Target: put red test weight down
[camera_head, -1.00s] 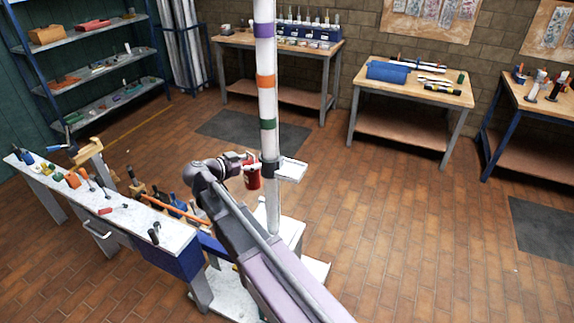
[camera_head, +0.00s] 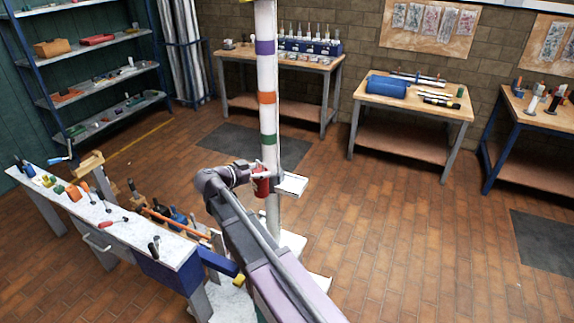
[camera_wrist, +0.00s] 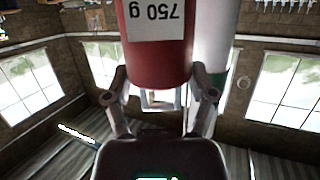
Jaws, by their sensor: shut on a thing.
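The red test weight (camera_head: 262,184) is a red cylinder. In the wrist view it (camera_wrist: 157,62) fills the top middle, with a white label reading 750 g upside down. My gripper (camera_head: 256,172) is shut on it and holds it beside the mast; the finger pads show on both sides of it in the wrist view (camera_wrist: 160,92). The mast (camera_head: 267,70) is a white upright pole with purple, orange and green bands. A small white shelf (camera_head: 293,184) sticks out on the mast's right side, at about the weight's picture height. Whether the weight touches the mast is unclear.
A narrow white bench (camera_head: 125,232) with tools stands at left. A blue-framed shelf rack (camera_head: 100,65) is at the back left. Wooden tables (camera_head: 283,62) with parts and a blue roll (camera_head: 387,87) stand along the back wall. The brick floor (camera_head: 400,240) at right is clear.

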